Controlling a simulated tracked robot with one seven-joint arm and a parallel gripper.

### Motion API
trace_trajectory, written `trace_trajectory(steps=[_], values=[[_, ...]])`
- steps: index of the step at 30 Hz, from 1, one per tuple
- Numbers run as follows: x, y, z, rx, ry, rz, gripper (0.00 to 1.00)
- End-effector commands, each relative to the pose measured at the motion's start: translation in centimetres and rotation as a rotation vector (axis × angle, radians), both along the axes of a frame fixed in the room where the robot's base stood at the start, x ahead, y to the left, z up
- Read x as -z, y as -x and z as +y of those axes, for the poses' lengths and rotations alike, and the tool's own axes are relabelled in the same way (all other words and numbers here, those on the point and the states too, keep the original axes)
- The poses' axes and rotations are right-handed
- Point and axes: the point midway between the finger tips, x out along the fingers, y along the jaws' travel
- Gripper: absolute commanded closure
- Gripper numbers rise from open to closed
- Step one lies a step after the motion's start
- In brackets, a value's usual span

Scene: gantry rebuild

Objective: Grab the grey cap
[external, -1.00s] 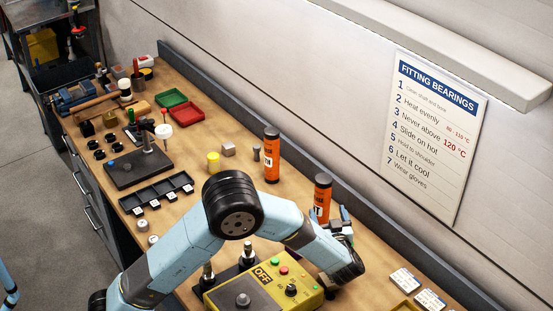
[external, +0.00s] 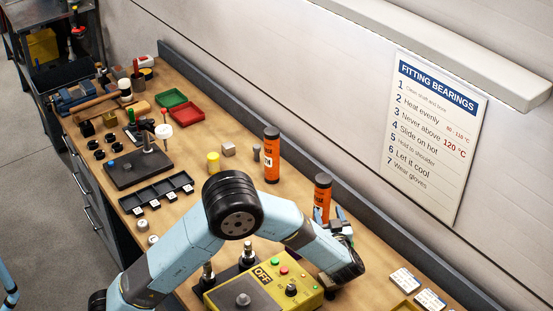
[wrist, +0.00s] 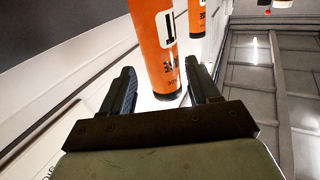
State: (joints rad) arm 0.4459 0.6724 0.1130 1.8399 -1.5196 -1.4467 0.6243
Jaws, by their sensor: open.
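I cannot single out a grey cap for certain. Two orange tubes with dark ends stand on the bench in the external view, one farther back (external: 272,158) and one nearer (external: 322,197). A small grey piece (external: 256,153) stands left of the farther tube. My gripper (external: 338,218) is close beside the nearer tube, on its right. In the wrist view my gripper (wrist: 158,70) is open, and an orange tube (wrist: 158,40) shows between and beyond its fingers. I cannot tell whether the fingers touch it. The other tube (wrist: 196,18) shows behind it.
A yellow control box (external: 265,287) lies below my arm. A black sectioned tray (external: 147,190) lies near the front edge. A raised grey edge (external: 380,228) runs along the wall behind the tubes.

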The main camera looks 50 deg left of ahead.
Motion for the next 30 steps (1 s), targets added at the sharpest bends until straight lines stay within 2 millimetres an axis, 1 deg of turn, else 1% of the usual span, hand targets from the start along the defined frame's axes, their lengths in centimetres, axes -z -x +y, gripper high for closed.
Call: trace_trajectory(steps=[2, 5, 12, 15, 20, 25, 28, 30], values=[[-0.4, -0.1, -0.1, 0.011, 0.001, -0.008, 0.39], [-2.0, -0.7, -0.6, 0.057, 0.002, -0.039, 0.39], [-9.0, -2.7, -2.4, 0.265, 0.017, -0.162, 0.39], [-11.4, -3.2, -2.9, 0.338, 0.027, -0.199, 0.39], [-14.5, -3.8, -3.2, 0.432, 0.052, -0.245, 0.39], [-17.2, -4.5, -2.5, 0.511, 0.1, -0.288, 0.39], [-18.4, -5.0, -1.1, 0.543, 0.147, -0.314, 0.39], [-18.9, -5.5, 0.2, 0.554, 0.188, -0.331, 0.39]])
